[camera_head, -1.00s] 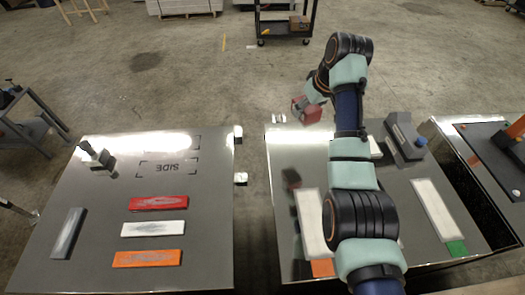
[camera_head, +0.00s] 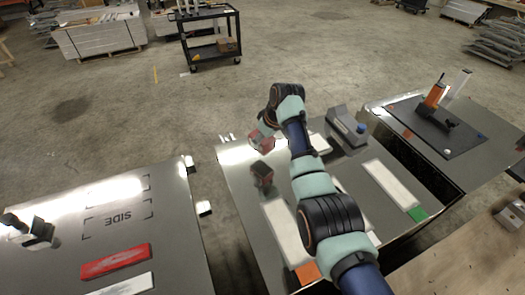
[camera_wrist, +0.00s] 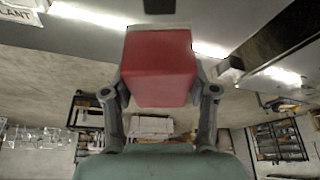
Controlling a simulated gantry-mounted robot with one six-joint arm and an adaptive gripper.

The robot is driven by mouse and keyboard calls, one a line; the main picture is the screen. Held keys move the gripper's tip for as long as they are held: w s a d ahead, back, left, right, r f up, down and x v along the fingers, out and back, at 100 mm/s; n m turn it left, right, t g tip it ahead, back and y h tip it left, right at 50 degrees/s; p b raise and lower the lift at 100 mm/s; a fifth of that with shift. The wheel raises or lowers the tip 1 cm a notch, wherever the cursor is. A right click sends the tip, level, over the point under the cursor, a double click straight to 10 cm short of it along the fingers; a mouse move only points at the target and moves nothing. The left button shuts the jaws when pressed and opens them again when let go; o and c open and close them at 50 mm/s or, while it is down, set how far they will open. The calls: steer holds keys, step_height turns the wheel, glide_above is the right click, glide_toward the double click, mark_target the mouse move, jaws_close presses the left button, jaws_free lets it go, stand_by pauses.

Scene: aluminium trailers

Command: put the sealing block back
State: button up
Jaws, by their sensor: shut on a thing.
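My gripper (camera_wrist: 160,92) is shut on a red block (camera_wrist: 158,66), one finger on each side of it in the wrist view. The block has a pale strip along its far edge. In the head view the red block (camera_head: 261,143) is near the far left part of the middle table (camera_head: 236,204), partly hidden by my arm. I cannot tell whether it touches the table. A dark block (camera_head: 263,176) stands on that table, nearer than the red one.
Long white bars (camera_head: 394,185) lie on the middle table, with a grey device (camera_head: 347,126) at its far right. The left table (camera_head: 170,235) holds a red bar (camera_head: 115,260) and a white bar. A right table has a black board (camera_head: 436,127). Gaps separate the tables.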

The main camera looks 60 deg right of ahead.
steer(key=shift+f, duration=2.9)
steer(key=o, duration=1.5)
steer(key=shift+f, duration=0.15)
steer(key=shift+c, duration=0.2)
steer(key=shift+r, duration=0.3)
steer(key=v, duration=1.1)
steer(key=shift+s+a+r+p, duration=0.1)
steer(key=shift+s+r+p, duration=0.05)
steer(key=shift+r+p, duration=0.15)
